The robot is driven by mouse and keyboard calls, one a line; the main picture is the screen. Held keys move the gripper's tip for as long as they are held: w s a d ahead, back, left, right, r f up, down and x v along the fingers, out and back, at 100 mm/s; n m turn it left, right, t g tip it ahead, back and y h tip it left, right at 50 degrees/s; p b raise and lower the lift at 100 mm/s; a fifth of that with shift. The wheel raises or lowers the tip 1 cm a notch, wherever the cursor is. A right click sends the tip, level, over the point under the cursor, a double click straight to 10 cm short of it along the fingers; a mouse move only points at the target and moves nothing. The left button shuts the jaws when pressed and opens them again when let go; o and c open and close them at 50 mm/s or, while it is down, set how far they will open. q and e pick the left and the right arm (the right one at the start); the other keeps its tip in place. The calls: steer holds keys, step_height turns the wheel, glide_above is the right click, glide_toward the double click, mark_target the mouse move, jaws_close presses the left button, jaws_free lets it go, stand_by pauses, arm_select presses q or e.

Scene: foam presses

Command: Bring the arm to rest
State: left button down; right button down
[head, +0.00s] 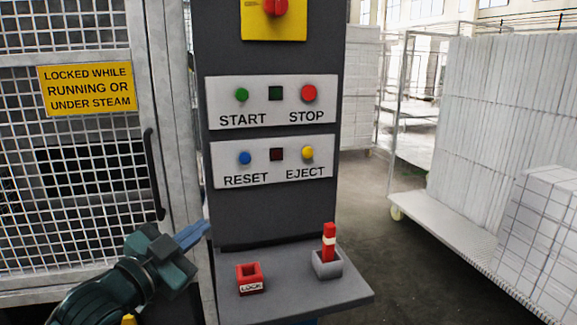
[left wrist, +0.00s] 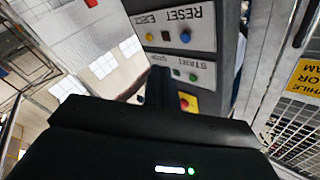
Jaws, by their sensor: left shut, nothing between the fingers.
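My left gripper (head: 204,228) is in the lower left of the head view. Its blue-grey fingers are shut and empty, pointing right in front of the gate's right post, left of the control column (head: 275,215). In the left wrist view its dark fingers (left wrist: 159,75) point at the upside-down column panels. They appear apart from the buttons, but the exact gap is hard to judge. My right gripper is in neither view.
The column has START/STOP (head: 272,101) and RESET/EJECT (head: 273,162) panels. Its shelf (head: 300,291) bears a red LOCK socket (head: 250,279) and a grey holder (head: 327,265) with a red-and-white peg (head: 329,241). A mesh gate (head: 70,200) stands left; a loaded cart (head: 455,205) stands right.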

arm_select(q)
steer(key=s+d+f+n+g+y, duration=0.1)
steer(key=s+f+n+y, duration=0.2)
steer(key=f, duration=0.8)
steer(key=s+d+f+n+g, duration=0.1)
steer(key=s+f+n+g, duration=0.3)
steer(key=f, duration=0.8)
steer(key=s+f+n+g+y, duration=0.1)
steer(key=s+f+n+y, duration=0.1)
steer(key=s+f, duration=1.1)
steer(key=shift+s+y, duration=0.3)
steer(key=shift+s, duration=0.95)
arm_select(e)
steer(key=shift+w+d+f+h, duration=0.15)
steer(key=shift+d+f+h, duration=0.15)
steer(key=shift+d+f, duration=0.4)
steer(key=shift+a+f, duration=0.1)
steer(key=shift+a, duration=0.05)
